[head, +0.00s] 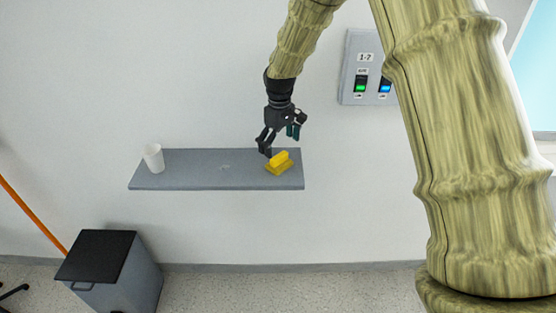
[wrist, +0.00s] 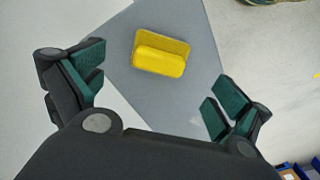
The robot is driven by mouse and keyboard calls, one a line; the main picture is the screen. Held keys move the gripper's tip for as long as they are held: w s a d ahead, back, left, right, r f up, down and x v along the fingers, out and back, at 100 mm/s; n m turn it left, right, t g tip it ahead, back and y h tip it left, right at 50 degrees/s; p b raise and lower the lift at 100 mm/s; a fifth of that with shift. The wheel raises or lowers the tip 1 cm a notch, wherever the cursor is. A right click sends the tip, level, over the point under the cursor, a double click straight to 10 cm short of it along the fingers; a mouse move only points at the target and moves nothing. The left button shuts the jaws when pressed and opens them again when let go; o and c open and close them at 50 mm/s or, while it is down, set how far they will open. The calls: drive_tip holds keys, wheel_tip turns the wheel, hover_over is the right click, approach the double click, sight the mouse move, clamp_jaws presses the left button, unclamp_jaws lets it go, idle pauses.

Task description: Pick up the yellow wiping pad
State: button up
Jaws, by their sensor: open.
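The yellow wiping pad (head: 279,163) lies near the right end of the grey wall shelf (head: 210,170). It has a flat base with a raised grip along its top. My gripper (head: 281,137) is just above the pad in the head view, apart from it. In the wrist view the pad (wrist: 161,53) shows beyond the open fingers (wrist: 150,98), roughly midway between them and further out. The gripper is open and empty.
A white cup (head: 154,158) stands at the shelf's left end, with bare shelf between it and the pad. A switch panel (head: 359,62) is on the wall at upper right. A dark-lidded bin (head: 98,256) stands on the floor below left.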

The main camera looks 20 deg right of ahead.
sight(279, 155)
wheel_tip(279, 155, down, 2)
drive_tip(key=shift+w+d, duration=0.1)
drive_tip(key=shift+f+p, duration=0.3)
drive_tip(key=shift+p, duration=0.3)
drive_tip(key=shift+f+p, duration=1)
drive_tip(key=shift+f, duration=1.2)
drive_tip(key=shift+c, duration=0.4)
drive_tip(key=c, duration=1.1)
drive_tip(key=shift+r, duration=0.15)
